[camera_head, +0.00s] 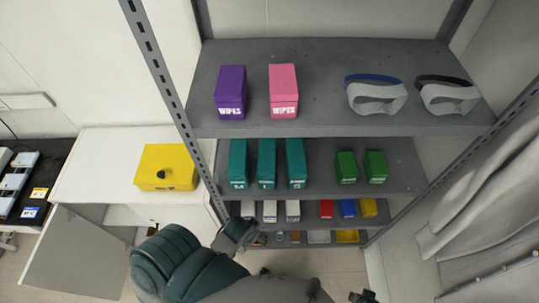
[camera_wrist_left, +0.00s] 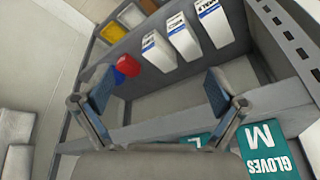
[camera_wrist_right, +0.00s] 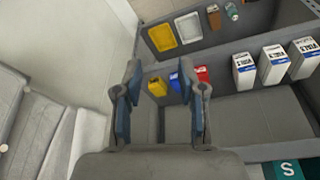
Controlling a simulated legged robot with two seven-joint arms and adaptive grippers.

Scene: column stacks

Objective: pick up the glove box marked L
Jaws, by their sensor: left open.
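Three teal glove boxes stand in a row on the second shelf in the head view. The middle one (camera_head: 266,160) appears to be the box marked L; its print is too small to read there. In the left wrist view a teal top marked L (camera_wrist_left: 196,142) shows at the bottom edge, mostly hidden, beside the box marked M (camera_wrist_left: 268,150). My left gripper (camera_wrist_left: 158,92) is open and empty, in front of the shelving near these boxes and not touching them. My right gripper (camera_wrist_right: 165,90) is open and empty. A teal box marked S (camera_wrist_right: 287,170) shows at its lower right.
The shelf uprights (camera_head: 165,85) and top shelf (camera_head: 320,125) frame the boxes. Green boxes (camera_head: 346,166) stand to their right. White boxes (camera_wrist_left: 184,38) and red, blue and yellow ones fill the shelf below. A yellow box (camera_head: 165,163) sits on the white cabinet at left.

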